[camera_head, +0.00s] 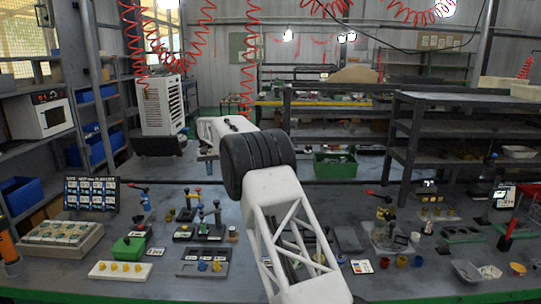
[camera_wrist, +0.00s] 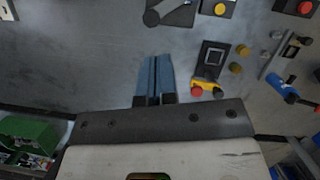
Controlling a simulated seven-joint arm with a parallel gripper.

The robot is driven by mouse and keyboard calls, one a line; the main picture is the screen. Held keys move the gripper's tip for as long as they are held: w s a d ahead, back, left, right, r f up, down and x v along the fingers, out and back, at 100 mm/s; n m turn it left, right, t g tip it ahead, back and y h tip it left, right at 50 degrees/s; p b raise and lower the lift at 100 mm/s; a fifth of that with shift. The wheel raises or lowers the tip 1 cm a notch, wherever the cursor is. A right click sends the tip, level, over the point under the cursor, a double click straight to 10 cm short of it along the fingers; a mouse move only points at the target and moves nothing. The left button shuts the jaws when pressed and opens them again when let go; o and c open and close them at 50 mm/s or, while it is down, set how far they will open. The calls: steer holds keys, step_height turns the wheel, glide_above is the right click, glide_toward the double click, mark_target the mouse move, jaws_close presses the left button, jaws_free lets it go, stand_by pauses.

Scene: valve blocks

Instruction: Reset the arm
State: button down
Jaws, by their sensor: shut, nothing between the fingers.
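My arm (camera_head: 290,235) rises from the bottom centre of the head view, a white lattice link leading up to a thick black joint. A white part of my arm shows beyond that joint, over the back of the table; the fingers cannot be made out clearly there. In the wrist view my gripper (camera_wrist: 157,57) shows as two blue fingers lying side by side, shut with nothing between them. The fingers are over bare grey table (camera_wrist: 90,60) and no object touches them.
In the wrist view, a block with a red and a yellow knob (camera_wrist: 207,88) lies right of the fingers, and a green bin (camera_wrist: 28,132) is lower left. In the head view, valve blocks (camera_head: 200,232) stand left of my arm; small cups (camera_head: 401,261) stand right. Shelves (camera_head: 450,130) stand behind.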

steer(key=s+d+r+m+t+y, duration=0.1)
steer(key=s+d+r, duration=0.85)
steer(key=d, duration=0.25)
steer(key=s+d+r+t, duration=0.1)
steer(key=s+d+r, duration=0.7)
steer(key=s+d, duration=0.3)
steer(key=s+d+m+t, duration=0.1)
steer(key=s+d, duration=0.4)
steer(key=s, duration=0.5)
steer(key=s+d+t, duration=0.1)
steer(key=s+d, duration=0.5)
steer(key=s, duration=0.4)
steer(key=s+d+m+t, duration=0.1)
steer(key=s+d, duration=0.4)
steer(key=s, duration=0.6)
steer(key=s+d+f, duration=0.1)
steer(key=s+f, duration=0.2)
steer(key=s, duration=0.4)
steer(key=s+d+f, duration=0.2)
steer(key=s+f, duration=0.2)
steer(key=s, duration=0.3)
steer(key=s+d+f+t, duration=0.1)
steer(key=s+d+f, duration=0.1)
steer(key=s+f, duration=0.2)
steer(key=s, duration=0.3)
steer(key=shift+s+f, duration=0.15)
steer(key=shift+f, duration=0.1)
